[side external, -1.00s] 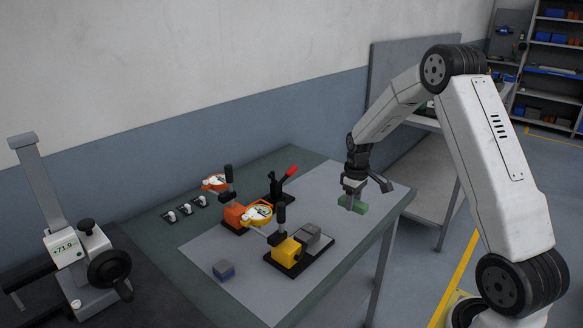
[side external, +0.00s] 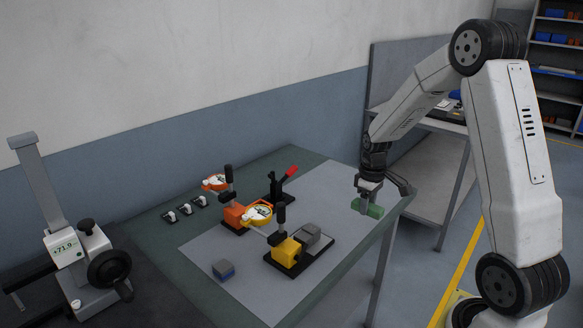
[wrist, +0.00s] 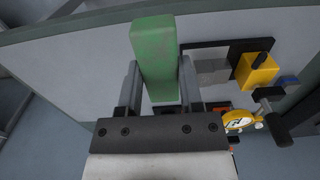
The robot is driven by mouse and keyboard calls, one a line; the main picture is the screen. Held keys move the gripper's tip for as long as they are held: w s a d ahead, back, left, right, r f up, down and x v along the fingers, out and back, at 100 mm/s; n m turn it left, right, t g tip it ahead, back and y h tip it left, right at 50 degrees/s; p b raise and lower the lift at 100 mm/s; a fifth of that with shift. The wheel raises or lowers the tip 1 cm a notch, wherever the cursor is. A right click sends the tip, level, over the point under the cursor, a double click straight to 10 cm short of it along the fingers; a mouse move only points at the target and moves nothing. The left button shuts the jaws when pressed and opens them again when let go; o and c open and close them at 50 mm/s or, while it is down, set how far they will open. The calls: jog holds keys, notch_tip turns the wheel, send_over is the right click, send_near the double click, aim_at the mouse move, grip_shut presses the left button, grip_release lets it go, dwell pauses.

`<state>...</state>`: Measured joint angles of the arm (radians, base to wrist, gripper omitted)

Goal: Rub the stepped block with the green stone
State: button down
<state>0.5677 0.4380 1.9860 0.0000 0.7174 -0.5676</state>
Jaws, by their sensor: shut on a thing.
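The green stone (side external: 372,209) is a green bar at the right end of the table. It also shows between the jaws in the wrist view (wrist: 155,55). My gripper (side external: 368,200) is shut on it, low over the grey mat. I cannot tell whether the stone touches the mat. The stepped block (side external: 309,238) is grey and sits on a black base plate beside a yellow block. It shows in part in the wrist view (wrist: 211,70). The stone is apart from it, to its right and farther back.
A yellow block (side external: 287,251) and a yellow dial gauge (side external: 257,215) stand left of the stepped block. Behind are an orange gauge (side external: 214,182) and a red-handled clamp (side external: 290,172). A small grey-blue block (side external: 223,269) lies at front left. The mat (side external: 335,190) is clear between clamp and stone.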

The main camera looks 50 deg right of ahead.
jog(key=c, duration=0.8)
grip_release()
grip_shut()
jog(key=shift+w+a+n, duration=0.35)
jog(key=shift+w+n, duration=0.4)
jog(key=shift+n, duration=0.15)
jog(key=w+a+n, duration=0.8)
jog(key=w+n, duration=0.3)
jog(key=n, duration=0.5)
jog(key=shift+a+r, duration=0.3)
jog(key=shift+a, duration=0.05)
